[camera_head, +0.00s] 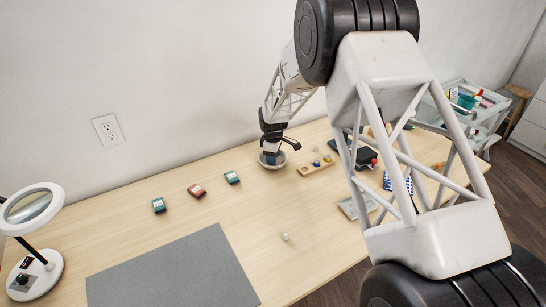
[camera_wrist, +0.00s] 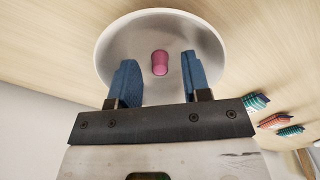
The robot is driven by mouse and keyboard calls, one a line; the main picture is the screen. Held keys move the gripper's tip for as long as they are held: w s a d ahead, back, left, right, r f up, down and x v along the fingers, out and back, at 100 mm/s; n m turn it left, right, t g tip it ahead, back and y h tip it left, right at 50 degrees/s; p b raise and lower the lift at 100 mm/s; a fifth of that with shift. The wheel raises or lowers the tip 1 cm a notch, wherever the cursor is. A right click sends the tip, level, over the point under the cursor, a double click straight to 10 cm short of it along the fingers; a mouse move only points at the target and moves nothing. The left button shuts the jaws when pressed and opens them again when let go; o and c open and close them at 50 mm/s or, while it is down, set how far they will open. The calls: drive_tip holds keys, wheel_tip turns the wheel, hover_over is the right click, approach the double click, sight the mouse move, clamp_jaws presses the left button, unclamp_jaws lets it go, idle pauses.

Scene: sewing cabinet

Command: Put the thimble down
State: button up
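A small pink thimble (camera_wrist: 160,63) lies inside a round pale bowl (camera_wrist: 118,33) in the wrist view. My gripper (camera_wrist: 160,70) is over the bowl with its two blue fingers apart, one on each side of the thimble. Gaps show between the thimble and both fingers. In the head view my gripper (camera_head: 272,157) points down into the bowl (camera_head: 265,166) on the table near the wall; the thimble is hidden there.
Green and red packets (camera_head: 197,190) lie left of the bowl. A wooden holder (camera_head: 316,166) with small items stands to its right. A grey mat (camera_head: 175,275) and a magnifier lamp (camera_head: 35,205) are at the left. A small white piece (camera_head: 285,237) lies mid-table.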

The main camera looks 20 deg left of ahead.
idle(0.6)
drive_tip(key=shift+r, duration=3.55)
drive_tip(key=shift+d+r, duration=0.2)
drive_tip(key=s+d+r+m+t, duration=0.1)
drive_tip(key=s+d+r+m, duration=0.3)
drive_tip(key=s+d+r, duration=0.7)
drive_tip(key=s+d+r+m, duration=0.5)
drive_tip(key=s+d+r, duration=0.2)
drive_tip(key=d+r, duration=0.7)
drive_tip(key=s+d+m, duration=0.4)
drive_tip(key=s+d, duration=0.4)
drive_tip(key=s, duration=0.7)
drive_tip(key=s+d+r+m+t, duration=0.1)
drive_tip(key=s+d+m, duration=0.4)
drive_tip(key=s, duration=1.1)
drive_tip(key=d, duration=0.3)
drive_tip(key=shift+s+d+r+t, duration=0.15)
drive_tip(key=shift+s+d+t, duration=0.05)
drive_tip(key=shift+s+t, duration=0.1)
